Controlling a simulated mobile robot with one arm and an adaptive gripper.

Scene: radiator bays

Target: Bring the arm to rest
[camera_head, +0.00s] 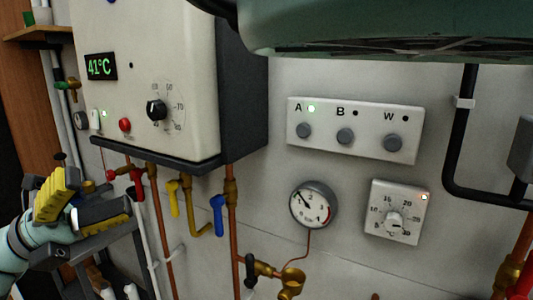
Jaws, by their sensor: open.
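My gripper (93,194) is at the lower left, at the end of my pale teal arm. Its two yellow-and-black fingers stand apart with nothing visible between them. It is in front of a dark grey stand or cart and left of the boiler's lower pipes. In the picture its fingers are close to the red valve handle (137,184), but I cannot tell the distance in depth. Most of my arm is outside the frame.
The white boiler (185,80) shows 41°C. Below hang copper pipes, a yellow handle (174,198) and a blue handle (217,215).

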